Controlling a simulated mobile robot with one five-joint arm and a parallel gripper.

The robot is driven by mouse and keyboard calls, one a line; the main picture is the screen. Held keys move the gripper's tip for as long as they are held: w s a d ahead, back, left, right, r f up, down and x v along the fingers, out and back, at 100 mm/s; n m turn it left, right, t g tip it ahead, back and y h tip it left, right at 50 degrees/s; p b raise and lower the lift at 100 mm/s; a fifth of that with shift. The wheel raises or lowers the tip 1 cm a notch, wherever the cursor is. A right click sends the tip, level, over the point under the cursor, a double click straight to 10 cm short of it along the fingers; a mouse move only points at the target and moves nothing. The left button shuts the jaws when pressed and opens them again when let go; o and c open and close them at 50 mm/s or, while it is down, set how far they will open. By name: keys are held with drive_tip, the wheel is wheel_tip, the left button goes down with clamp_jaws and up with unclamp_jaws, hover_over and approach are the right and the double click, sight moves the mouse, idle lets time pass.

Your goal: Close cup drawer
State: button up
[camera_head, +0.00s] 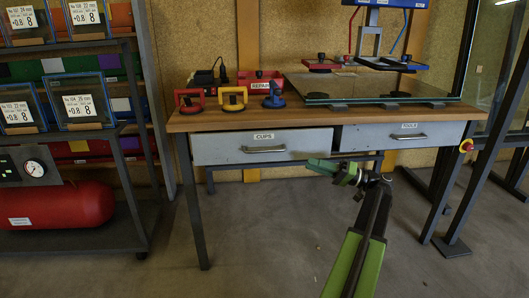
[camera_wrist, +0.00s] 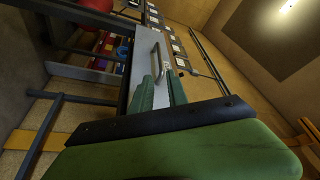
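The cup drawer (camera_head: 225,151) is the left grey drawer under the wooden table, labelled CUPS, with a bar handle (camera_head: 263,149). Its front looks larger and lower than the right drawer's, so it seems to stand out a little; its inside is hidden. My gripper (camera_head: 312,164) is at the lower right end of this drawer front, its green fingers pointing left. In the wrist view, a grey drawer front (camera_wrist: 139,71) with its handle (camera_wrist: 158,58) lies beyond the fingers (camera_wrist: 162,90). The fingers are apart with nothing between them. I cannot tell whether they touch the drawer.
The tools drawer (camera_head: 365,138) is to the right. The tabletop (camera_head: 205,122) holds red, yellow and blue suction lifters and a glass pane (camera_head: 370,88). A shelf rack (camera_head: 120,235) with a red tank (camera_head: 60,204) stands left. The floor (camera_head: 260,235) before the table is clear.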

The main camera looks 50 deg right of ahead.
sight(266, 151)
drive_tip(key=p+x, duration=0.3)
drive_tip(key=x, duration=1.4)
drive_tip(key=shift+w+a, duration=0.1)
drive_tip(key=shift+w, duration=0.15)
clamp_jaws()
idle(0.5)
